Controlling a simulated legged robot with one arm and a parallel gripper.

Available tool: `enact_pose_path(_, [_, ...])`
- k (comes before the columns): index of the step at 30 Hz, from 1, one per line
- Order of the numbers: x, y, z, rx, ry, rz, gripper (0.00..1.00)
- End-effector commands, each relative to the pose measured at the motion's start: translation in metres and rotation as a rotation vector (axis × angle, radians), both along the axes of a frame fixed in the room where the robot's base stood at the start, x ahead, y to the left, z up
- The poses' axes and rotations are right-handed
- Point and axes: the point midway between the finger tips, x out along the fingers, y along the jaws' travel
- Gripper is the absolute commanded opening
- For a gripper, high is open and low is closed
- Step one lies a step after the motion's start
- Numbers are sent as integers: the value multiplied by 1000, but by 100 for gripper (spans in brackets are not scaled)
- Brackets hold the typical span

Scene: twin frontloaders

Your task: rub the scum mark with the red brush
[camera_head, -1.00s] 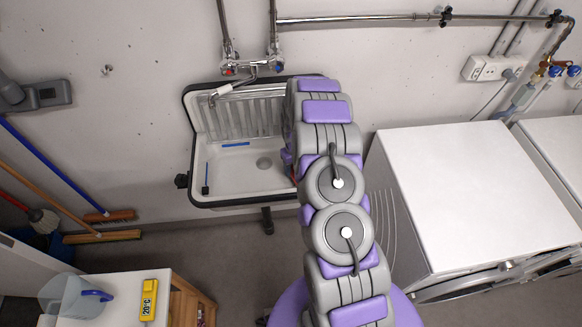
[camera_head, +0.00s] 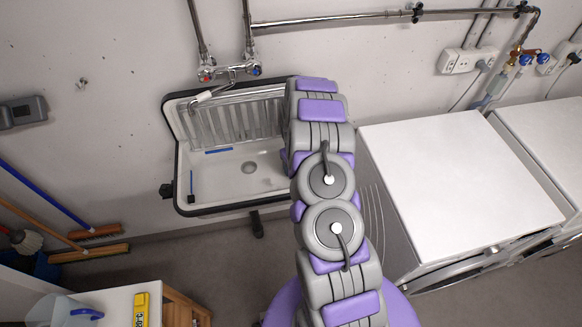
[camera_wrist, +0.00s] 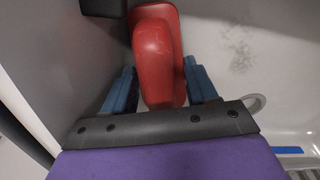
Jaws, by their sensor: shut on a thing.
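In the wrist view my gripper (camera_wrist: 160,95) is shut on the red brush (camera_wrist: 158,48), with one blue finger on each side of it. The brush's far end runs toward a dark part at the top edge; its bristles are not clearly visible. The scum mark (camera_wrist: 240,48) is a dark speckled patch on the white basin surface, to the right of the brush and apart from it in the picture. In the head view my arm covers the right side of the sink (camera_head: 222,195), hiding the gripper, brush and mark.
A blue strip (camera_wrist: 287,150) lies in the basin at lower right of the wrist view. A tap (camera_head: 212,92) hangs over the sink's back left. White machines (camera_head: 455,185) stand close on the right. Brooms (camera_head: 90,252) lean at the left.

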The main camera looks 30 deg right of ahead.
Motion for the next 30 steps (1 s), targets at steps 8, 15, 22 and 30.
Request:
enact_pose_path(8, [0,-1,3,-1,-1,0,24])
enact_pose_path(15, [1,-1,23,-2,-5,0,24])
enact_pose_path(22, [1,-1,44,-1,-4,1,24])
enact_pose_path(30, [0,0,61,0,-1,1,24])
